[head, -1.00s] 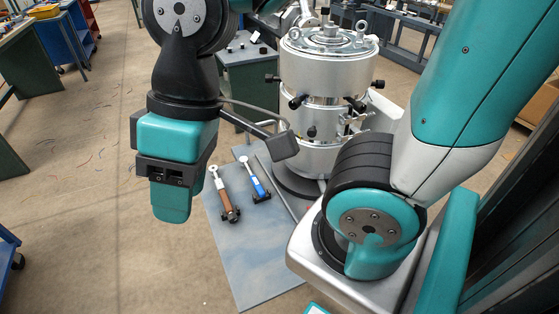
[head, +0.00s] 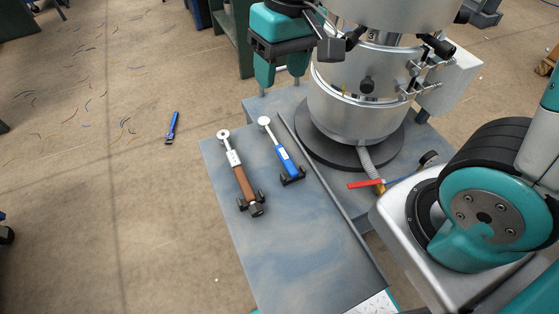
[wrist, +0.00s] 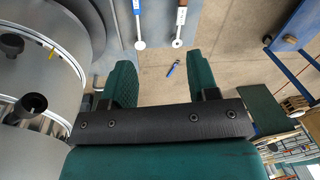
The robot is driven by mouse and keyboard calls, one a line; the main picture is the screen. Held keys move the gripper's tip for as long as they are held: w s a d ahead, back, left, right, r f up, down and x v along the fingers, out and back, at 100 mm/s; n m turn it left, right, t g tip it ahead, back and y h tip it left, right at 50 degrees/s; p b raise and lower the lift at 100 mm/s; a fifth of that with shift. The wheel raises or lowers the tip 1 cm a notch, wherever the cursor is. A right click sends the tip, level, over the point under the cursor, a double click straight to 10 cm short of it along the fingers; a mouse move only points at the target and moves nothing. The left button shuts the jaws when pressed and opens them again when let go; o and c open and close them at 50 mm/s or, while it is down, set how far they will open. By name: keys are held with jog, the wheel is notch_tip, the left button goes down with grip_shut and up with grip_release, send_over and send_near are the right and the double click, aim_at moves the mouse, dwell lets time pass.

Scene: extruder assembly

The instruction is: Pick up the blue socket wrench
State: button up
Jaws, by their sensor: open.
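The blue socket wrench (head: 284,160) lies on the grey-blue table (head: 262,240), its round silver head toward the far side and its blue handle at a black holder. In the wrist view the wrench (wrist: 137,8) shows at the top edge, its handle partly cut off. My gripper (head: 283,72) is open and empty beyond the wrench, near the silver extruder, apart from the wrench. Its two green fingers spread wide in the wrist view (wrist: 165,80).
A brown-handled wrench (head: 242,183) lies left of the blue one. The silver extruder (head: 352,95) stands at the table's far right, with a red-handled valve (head: 366,183). A small blue tool (head: 172,128) lies on the floor.

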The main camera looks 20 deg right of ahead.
jog(key=w+d+f+m+h+b, duration=0.2)
jog(key=w+f+b, duration=0.3)
jog(key=f, duration=0.6)
jog(key=b, duration=0.1)
send_near(278, 145)
jog(key=f, duration=0.5)
jog(key=shift+w+d+f, duration=0.2)
jog(key=shift+w+d, duration=0.05)
jog(key=shift+w, duration=0.05)
notch_tip(278, 145, down, 6)
jog(key=shift+r+b, duration=0.15)
jog(key=shift+b, duration=0.7)
grip_shut()
jog(key=shift+r, duration=0.15)
notch_tip(278, 145, up, 20)
jog(key=p, duration=0.4)
